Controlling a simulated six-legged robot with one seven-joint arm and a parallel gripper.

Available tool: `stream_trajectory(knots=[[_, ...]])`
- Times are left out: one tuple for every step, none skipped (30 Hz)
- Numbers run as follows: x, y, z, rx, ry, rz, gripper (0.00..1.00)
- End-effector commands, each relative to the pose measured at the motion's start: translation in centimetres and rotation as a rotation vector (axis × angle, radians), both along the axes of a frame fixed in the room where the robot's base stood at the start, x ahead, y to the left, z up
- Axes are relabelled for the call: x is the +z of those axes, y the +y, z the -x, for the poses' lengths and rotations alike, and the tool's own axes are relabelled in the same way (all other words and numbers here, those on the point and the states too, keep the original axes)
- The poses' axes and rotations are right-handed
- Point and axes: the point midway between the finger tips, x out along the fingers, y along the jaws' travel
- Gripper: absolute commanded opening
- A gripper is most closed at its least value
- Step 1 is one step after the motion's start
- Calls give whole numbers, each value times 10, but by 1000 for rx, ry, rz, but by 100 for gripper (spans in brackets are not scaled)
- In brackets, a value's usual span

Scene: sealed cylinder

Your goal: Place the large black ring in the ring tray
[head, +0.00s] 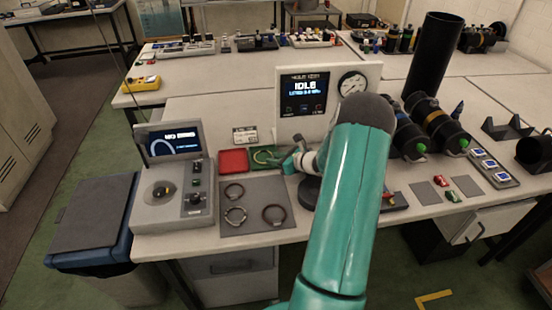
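My gripper (286,164) is small in view at the right edge of a green tray (257,166), low over the bench. Its fingers are too small and overlapped to tell whether they are open or shut, or hold anything. A thin, pale yellowish ring shape (262,157) shows in the green tray. A red tray (233,161) beside it on the left looks empty. On a grey mat (257,188) in front lie a dark ring (234,191), a greyer ring with a clamp-like part (236,215) and another dark ring (274,214). I cannot tell which is the large black one.
A grey tester with a screen (172,190) stands left of the mat. A display panel with a gauge (322,100) stands behind my arm. Black cylinders (437,125) and a tall black tube (432,58) are to the right. My arm hides part of the bench.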

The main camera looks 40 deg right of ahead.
Motion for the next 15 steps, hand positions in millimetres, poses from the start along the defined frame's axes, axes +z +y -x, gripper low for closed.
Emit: stream_trajectory(knots=[[0,0,0,0,1,0,38],[0,0,0,0,1,0,42],[0,0,0,0,1,0,42],[0,0,0,0,1,0,42],[0,0,0,0,1,0,42],[0,0,0,0,1,0,42],[0,0,0,0,1,0,42],[0,0,0,0,1,0,42],[0,0,0,-1,1,1,42],[0,0,0,-1,1,1,42],[1,0,0,-1,1,1,42],[4,0,0,-1,1,1,42],[5,-1,2,-2,2,1,42],[6,-2,5,-2,2,1,42],[8,-3,10,-3,2,1,42]])
